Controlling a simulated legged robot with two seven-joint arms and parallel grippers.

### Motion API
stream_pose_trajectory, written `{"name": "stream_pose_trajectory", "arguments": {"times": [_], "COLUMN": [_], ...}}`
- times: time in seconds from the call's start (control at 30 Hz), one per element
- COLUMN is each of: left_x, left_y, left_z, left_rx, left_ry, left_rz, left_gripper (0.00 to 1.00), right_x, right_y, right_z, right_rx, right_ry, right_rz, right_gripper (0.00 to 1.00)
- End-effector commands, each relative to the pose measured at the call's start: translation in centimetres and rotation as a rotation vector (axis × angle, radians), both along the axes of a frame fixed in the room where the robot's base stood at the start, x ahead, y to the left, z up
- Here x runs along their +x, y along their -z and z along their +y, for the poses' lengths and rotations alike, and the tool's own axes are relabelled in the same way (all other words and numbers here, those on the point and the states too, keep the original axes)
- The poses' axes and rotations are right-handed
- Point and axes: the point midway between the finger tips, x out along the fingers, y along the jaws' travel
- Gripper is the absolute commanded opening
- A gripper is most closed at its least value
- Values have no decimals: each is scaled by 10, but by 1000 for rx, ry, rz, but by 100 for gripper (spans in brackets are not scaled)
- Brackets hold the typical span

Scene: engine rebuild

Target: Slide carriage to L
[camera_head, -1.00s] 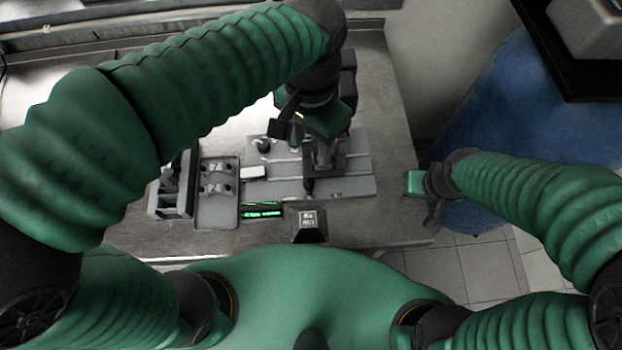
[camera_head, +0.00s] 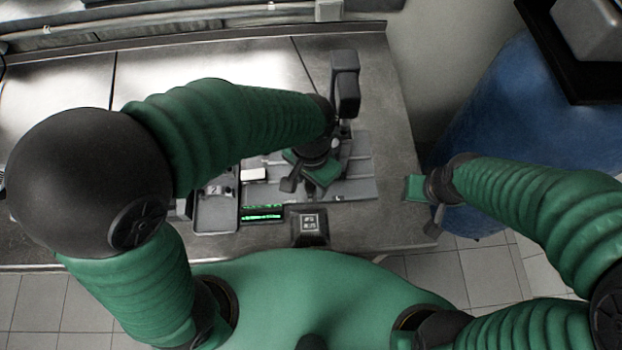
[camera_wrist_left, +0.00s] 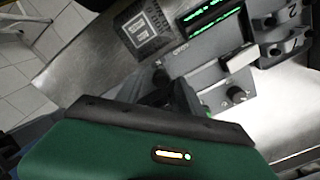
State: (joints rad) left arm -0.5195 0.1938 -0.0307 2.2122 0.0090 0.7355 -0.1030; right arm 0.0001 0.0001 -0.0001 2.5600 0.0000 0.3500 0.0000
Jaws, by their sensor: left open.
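The grey slide plate (camera_head: 360,188) lies on the bench, with grooves running across it. The carriage on it is mostly hidden behind my left gripper and forearm, so I cannot tell its position along the plate. My left gripper (camera_head: 306,178) is over the plate, open, its green body tilted. Whether it touches the carriage is hidden. In the left wrist view the dark fingers (camera_wrist_left: 172,95) reach over the plate (camera_wrist_left: 205,72), beside a dark knob (camera_wrist_left: 236,94); the lettering is too small to read. My right gripper (camera_head: 425,189) is off the bench's right edge.
A black box with a square label (camera_head: 309,222) stands in front of the plate. A green-lit display (camera_head: 262,212), a white block (camera_head: 253,174) and a grey tray (camera_head: 216,212) are left of it. A dark upright device (camera_head: 345,85) stands behind. A blue barrel (camera_head: 500,130) is right.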

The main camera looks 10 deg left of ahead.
Motion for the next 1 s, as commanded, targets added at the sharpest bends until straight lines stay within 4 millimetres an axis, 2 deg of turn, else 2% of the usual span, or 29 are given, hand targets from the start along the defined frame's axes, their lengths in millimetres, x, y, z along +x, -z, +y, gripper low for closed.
{"name": "stream_pose_trajectory", "arguments": {"times": [0.07,0.4,1.0], "left_x": [0,0,1], "left_y": [0,0,-1], "left_z": [0,0,0], "left_rx": [0,0,-1], "left_ry": [0,0,-1], "left_rz": [0,0,-2], "left_gripper": [45,0,0], "right_x": [0,0,0], "right_y": [0,0,0], "right_z": [0,0,0], "right_rx": [0,0,0], "right_ry": [0,0,0], "right_rz": [0,0,0], "right_gripper": [38,38,38]}}
